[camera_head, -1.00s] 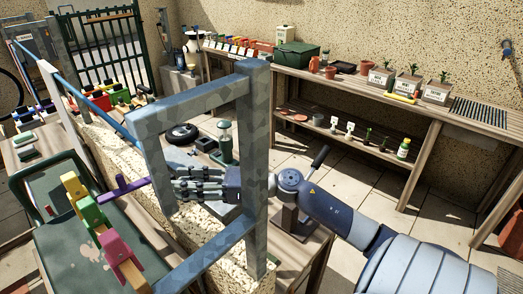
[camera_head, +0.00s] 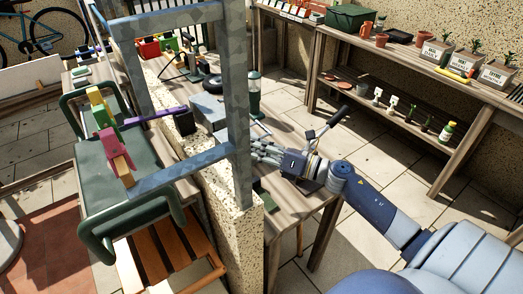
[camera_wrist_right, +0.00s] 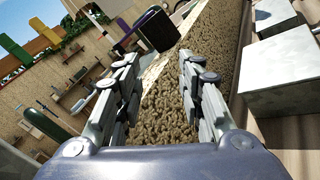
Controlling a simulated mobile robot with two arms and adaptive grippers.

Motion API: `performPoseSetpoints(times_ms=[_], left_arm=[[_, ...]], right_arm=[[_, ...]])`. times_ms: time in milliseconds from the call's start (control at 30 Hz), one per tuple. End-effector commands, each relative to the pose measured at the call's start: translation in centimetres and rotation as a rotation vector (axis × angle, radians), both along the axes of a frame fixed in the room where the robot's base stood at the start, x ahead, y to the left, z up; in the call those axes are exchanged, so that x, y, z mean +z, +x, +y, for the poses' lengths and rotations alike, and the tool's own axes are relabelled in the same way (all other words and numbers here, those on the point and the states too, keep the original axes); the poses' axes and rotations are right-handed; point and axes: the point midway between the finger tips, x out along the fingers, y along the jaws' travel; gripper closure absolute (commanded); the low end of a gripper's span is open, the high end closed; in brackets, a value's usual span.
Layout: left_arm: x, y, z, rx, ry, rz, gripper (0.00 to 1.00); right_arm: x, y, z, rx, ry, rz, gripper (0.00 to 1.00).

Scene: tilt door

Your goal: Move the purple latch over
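The purple latch (camera_head: 157,118) is a bar near the pink block (camera_head: 117,150) and yellow-green blocks (camera_head: 100,105), at the left side of the grey metal frame (camera_head: 237,110). In the right wrist view, a dark purple bar (camera_wrist_right: 124,29) at the upper left looks like the latch. My right gripper (camera_head: 256,145) is to the right of the frame's near post, apart from the latch. In the right wrist view my right gripper (camera_wrist_right: 160,68) is open and empty, its fingers spread above the speckled wall. My left gripper is not in view.
The speckled wall (camera_head: 225,195) runs under the frame. A workbench (camera_head: 450,100) with pots stands at the back right.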

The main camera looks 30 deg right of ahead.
Motion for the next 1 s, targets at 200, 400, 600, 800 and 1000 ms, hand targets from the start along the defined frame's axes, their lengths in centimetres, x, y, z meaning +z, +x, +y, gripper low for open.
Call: performPoseSetpoints(times_ms=[200,400,600,800,1000], left_arm=[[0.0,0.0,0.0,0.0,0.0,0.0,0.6],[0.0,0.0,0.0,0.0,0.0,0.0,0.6],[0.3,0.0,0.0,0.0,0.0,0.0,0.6],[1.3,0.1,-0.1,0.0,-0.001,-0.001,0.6],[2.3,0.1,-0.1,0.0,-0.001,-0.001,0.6]], right_arm=[[-0.1,0.0,0.0,-0.002,0.003,0.002,0.65],[-0.1,0.0,0.0,-0.002,0.002,0.003,0.94],[1.1,0.6,1.4,0.036,-0.033,-0.008,1.0],[5.7,2.8,7.0,0.174,-0.229,-0.036,1.0],[9.6,5.0,10.2,0.218,-0.492,-0.052,1.0]])
